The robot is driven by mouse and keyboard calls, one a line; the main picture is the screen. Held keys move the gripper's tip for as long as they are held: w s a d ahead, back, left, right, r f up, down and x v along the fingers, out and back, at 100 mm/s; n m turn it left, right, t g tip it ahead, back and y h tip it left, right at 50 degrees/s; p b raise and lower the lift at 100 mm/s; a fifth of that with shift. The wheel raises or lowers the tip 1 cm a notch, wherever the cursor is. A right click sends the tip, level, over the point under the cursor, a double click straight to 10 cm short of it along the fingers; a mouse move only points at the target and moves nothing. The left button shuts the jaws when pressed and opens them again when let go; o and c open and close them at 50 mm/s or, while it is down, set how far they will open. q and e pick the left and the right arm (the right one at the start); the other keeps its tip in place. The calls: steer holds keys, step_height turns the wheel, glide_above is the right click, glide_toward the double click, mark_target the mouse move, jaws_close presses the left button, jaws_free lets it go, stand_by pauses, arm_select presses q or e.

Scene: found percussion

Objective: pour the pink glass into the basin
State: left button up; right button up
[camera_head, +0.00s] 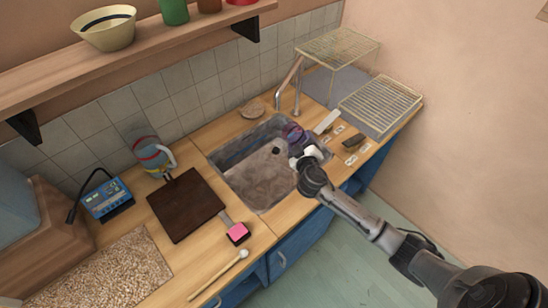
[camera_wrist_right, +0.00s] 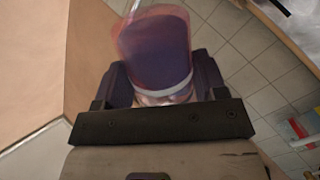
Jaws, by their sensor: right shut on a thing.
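The pink glass (camera_head: 294,133) looks purple-pink and see-through. It is over the back right part of the basin (camera_head: 255,178), a stone-grey sink set into the wooden counter. My right gripper (camera_head: 303,153) reaches in from the right and is shut on the glass. In the right wrist view the glass (camera_wrist_right: 155,42) stands out between the two dark fingers (camera_wrist_right: 162,82), with a pale band around it. I cannot tell its exact tilt or whether anything is in it. No stream shows. My left gripper is not in view.
A faucet (camera_head: 291,86) rises behind the basin. Wire racks (camera_head: 380,104) stand at the right, with small items (camera_head: 353,141) nearby. A dark board (camera_head: 185,205), a pink-ended brush (camera_head: 237,232) and a jug (camera_head: 150,155) are left of the basin. A shelf (camera_head: 150,45) hangs above.

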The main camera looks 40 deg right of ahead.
steer(key=shift+n+p, duration=0.4)
steer(key=shift+f+n+p, duration=0.2)
steer(key=shift+n+p, duration=0.25)
steer(key=shift+n, duration=0.05)
stand_by(0.3)
stand_by(0.4)
steer(key=shift+f+n+p, duration=0.3)
steer(key=shift+f+n, duration=0.2)
steer(key=shift+f, duration=0.05)
steer(key=shift+f+n+g, duration=0.3)
steer(key=shift+f+n, duration=0.2)
steer(key=shift+f, duration=0.05)
steer(key=shift+f+n+h+p, duration=0.1)
steer(key=shift+n+h+p, duration=0.2)
stand_by(0.4)
steer(key=shift+f+n, duration=0.15)
steer(key=shift+n, duration=0.25)
steer(key=shift+w+a+f+n, duration=0.3)
steer(key=shift+f+n, duration=0.1)
steer(key=shift+f, duration=0.1)
stand_by(0.5)
steer(key=shift+w+a+f+n, duration=0.2)
steer(key=shift+a+f+n, duration=0.15)
steer(key=shift+f, duration=0.2)
